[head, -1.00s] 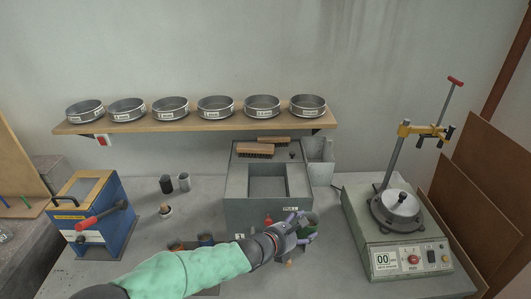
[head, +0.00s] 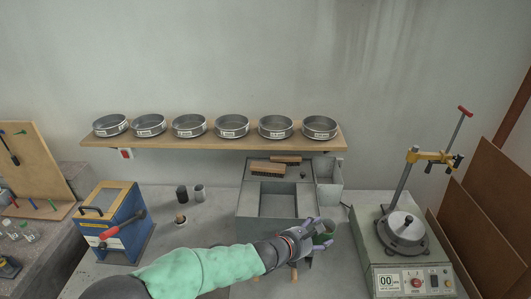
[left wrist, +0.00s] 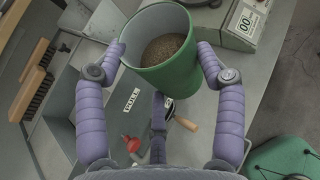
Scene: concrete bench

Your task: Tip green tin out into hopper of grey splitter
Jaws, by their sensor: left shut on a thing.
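The grey splitter (head: 250,209) stands at the back middle of the bench, with a rectangular open hopper (head: 278,200) in its top. My left gripper (head: 318,231) is shut on the green tin (head: 323,240), at the splitter's front right corner in the head view. In the left wrist view my left gripper (left wrist: 162,48) has fingers on both sides of the tin (left wrist: 170,82). Brown grains (left wrist: 166,50) lie inside it below the rim. The tin is apart from the hopper, beside it. My right gripper is not in view.
A grey machine with a round pan (head: 403,228) and a post stands at the right. A blue box with a red-handled lever (head: 125,220) stands at the left. Brushes (head: 268,170) lie on the splitter's back top. A shelf (head: 215,140) of sieves hangs behind.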

